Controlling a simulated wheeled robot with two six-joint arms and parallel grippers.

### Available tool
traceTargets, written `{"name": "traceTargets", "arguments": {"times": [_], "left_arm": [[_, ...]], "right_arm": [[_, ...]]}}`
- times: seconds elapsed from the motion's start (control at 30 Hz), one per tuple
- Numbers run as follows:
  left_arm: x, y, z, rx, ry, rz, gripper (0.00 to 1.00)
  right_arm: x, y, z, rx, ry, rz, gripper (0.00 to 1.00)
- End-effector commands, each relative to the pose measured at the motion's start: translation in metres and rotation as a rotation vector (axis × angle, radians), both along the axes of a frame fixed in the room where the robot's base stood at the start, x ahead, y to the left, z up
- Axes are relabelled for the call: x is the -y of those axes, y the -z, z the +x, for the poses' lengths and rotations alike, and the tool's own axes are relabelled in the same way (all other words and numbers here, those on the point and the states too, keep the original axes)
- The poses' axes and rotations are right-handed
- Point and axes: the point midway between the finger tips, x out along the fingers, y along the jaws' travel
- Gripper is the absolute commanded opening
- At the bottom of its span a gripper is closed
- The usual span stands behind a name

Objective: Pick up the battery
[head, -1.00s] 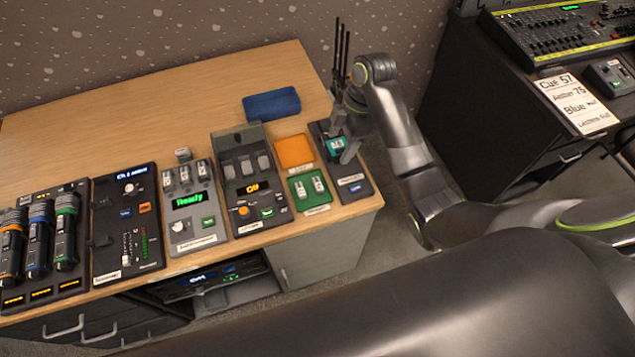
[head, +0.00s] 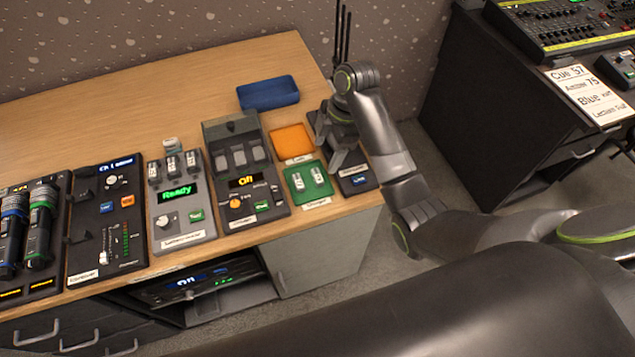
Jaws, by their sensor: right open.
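Two small white battery-like cells (head: 317,175) sit in a green tray (head: 325,195) near the right end of the wooden table. More small whitish cells (head: 173,164) stand in the top of a grey unit whose display reads "Ready". I cannot tell which one is the task's battery. My right gripper (head: 342,166) is open and points down over the dark device (head: 359,182) at the table's right end, just right of the green tray. It hides much of that device. My left gripper is not in view.
An orange tray (head: 291,142) lies behind the green one, and a blue tray (head: 268,93) lies further back. A dark unit reading "On" (head: 247,205) stands to the left. The back of the wooden table (head: 150,90) is clear.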

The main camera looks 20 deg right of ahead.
Motion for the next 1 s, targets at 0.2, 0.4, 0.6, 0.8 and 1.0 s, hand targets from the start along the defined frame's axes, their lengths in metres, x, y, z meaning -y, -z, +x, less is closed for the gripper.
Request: {"name": "traceTargets", "arguments": {"times": [0.2,0.4,0.6,0.8,1.0], "left_arm": [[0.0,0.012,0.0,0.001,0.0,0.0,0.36],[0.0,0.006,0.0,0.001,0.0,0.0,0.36],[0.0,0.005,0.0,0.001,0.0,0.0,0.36],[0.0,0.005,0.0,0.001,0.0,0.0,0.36],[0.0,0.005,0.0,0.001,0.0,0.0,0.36]], "right_arm": [[-0.006,0.022,-0.001,-0.001,0.0,0.001,0.69],[-0.014,0.04,-0.005,-0.004,0.001,0.003,0.69],[-0.021,0.066,-0.006,-0.003,0.0,0.0,0.69],[-0.022,0.071,-0.005,0.0,0.0,0.0,0.69],[-0.022,0.071,-0.005,0.0,0.0,0.0,0.56]]}}
